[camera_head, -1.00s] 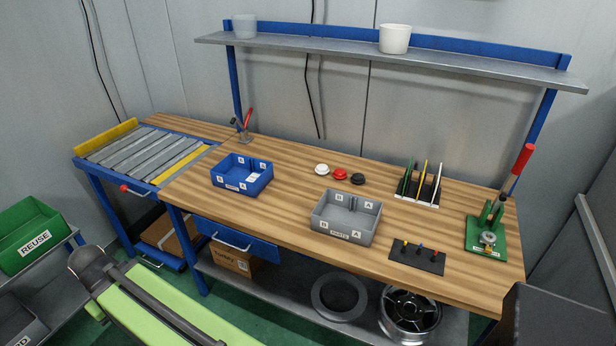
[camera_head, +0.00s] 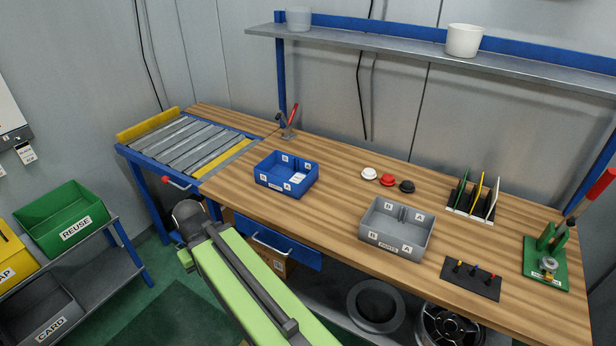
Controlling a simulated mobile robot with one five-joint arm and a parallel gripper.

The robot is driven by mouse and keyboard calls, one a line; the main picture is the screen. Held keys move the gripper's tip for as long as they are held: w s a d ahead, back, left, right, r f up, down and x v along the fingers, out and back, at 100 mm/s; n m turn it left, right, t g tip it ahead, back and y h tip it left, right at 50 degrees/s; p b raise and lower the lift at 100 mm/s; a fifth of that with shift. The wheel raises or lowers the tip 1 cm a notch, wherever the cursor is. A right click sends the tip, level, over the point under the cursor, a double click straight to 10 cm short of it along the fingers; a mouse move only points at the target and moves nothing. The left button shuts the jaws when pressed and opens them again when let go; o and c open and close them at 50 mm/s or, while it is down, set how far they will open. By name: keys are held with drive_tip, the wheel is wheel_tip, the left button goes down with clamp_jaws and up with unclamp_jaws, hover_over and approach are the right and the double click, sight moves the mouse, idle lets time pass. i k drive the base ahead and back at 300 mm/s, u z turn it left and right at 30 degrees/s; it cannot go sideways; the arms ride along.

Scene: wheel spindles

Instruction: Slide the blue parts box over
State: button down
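The blue parts box (camera_head: 272,182) sits upright on the left part of the wooden workbench, with lettered labels inside and a white card in it. A grey parts box (camera_head: 392,240) stands apart from it to the right, nearer the front edge. My green and grey arm reaches up from the bottom of the picture, and its far end is in front of the bench, below and left of the blue box. No gripper fingers can be made out, and nothing touches the blue box.
A roller conveyor (camera_head: 190,142) with yellow ends adjoins the bench's left end. White, red (camera_head: 388,180) and black caps lie between and behind the boxes. A red-handled tool (camera_head: 290,118) stands behind the blue box. Green REUSE bin (camera_head: 62,222) is at left. Bare wood (camera_head: 335,190) lies right of the blue box.

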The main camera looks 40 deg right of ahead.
sight(275, 172)
drive_tip(key=i, duration=1.5)
